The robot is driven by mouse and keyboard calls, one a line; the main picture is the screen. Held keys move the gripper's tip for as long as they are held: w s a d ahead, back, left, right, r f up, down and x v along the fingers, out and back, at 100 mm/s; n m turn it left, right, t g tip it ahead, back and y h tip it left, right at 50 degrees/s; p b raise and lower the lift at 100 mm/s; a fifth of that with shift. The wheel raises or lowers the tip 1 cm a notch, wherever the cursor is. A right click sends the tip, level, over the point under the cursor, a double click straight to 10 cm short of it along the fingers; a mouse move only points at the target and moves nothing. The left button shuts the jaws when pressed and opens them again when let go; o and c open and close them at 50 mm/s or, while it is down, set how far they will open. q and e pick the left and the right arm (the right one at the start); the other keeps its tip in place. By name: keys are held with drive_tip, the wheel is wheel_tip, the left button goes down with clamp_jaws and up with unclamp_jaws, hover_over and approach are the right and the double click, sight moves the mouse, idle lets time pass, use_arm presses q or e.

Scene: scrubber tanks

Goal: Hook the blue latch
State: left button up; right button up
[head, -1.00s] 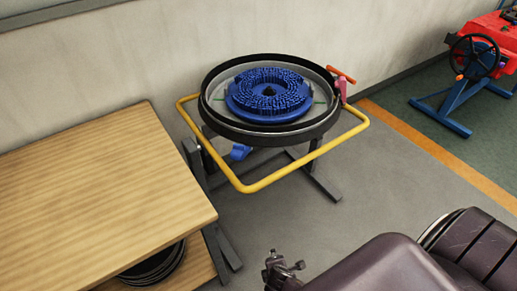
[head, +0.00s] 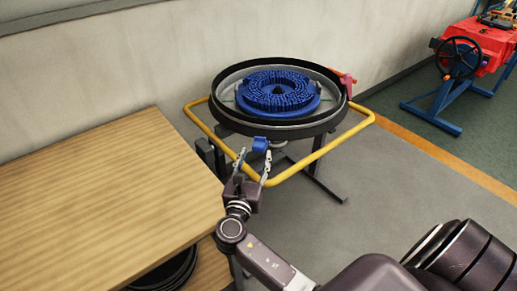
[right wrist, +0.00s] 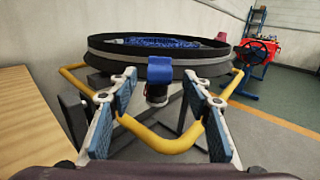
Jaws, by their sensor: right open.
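The blue latch (head: 262,144) is on the near side of the round black tank (head: 228,122), just below its rim in the head view. In the right wrist view the latch (right wrist: 160,70) shows as a blue block in front of the tank's grey and black wall. My right gripper (head: 254,158) is open and empty, its fingertips pointing at the latch. In the right wrist view the two fingers (right wrist: 160,77) stand to either side of the latch; I cannot tell whether they touch it. My left gripper is not in view.
A yellow bar frame (head: 222,140) surrounds the tank and passes close under my right gripper. A blue brush (head: 278,92) lies inside the tank. A wooden table (head: 100,205) is close on the left. A red machine (head: 478,45) stands far right; the floor between is clear.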

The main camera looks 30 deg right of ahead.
sight(258, 149)
drive_tip(key=x, duration=0.2)
drive_tip(key=b+x, duration=0.1)
drive_tip(key=x, duration=0.1)
drive_tip(key=shift+w+f, duration=0.1)
drive_tip(key=shift+f, duration=0.1)
drive_tip(key=shift+w+d+r+b, duration=0.1)
drive_tip(key=shift+w+d+b, duration=0.2)
drive_tip(key=shift+w+d, duration=0.15)
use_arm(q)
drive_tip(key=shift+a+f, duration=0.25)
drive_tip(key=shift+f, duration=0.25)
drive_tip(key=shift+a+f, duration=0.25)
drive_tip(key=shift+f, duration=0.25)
use_arm(e)
clamp_jaws()
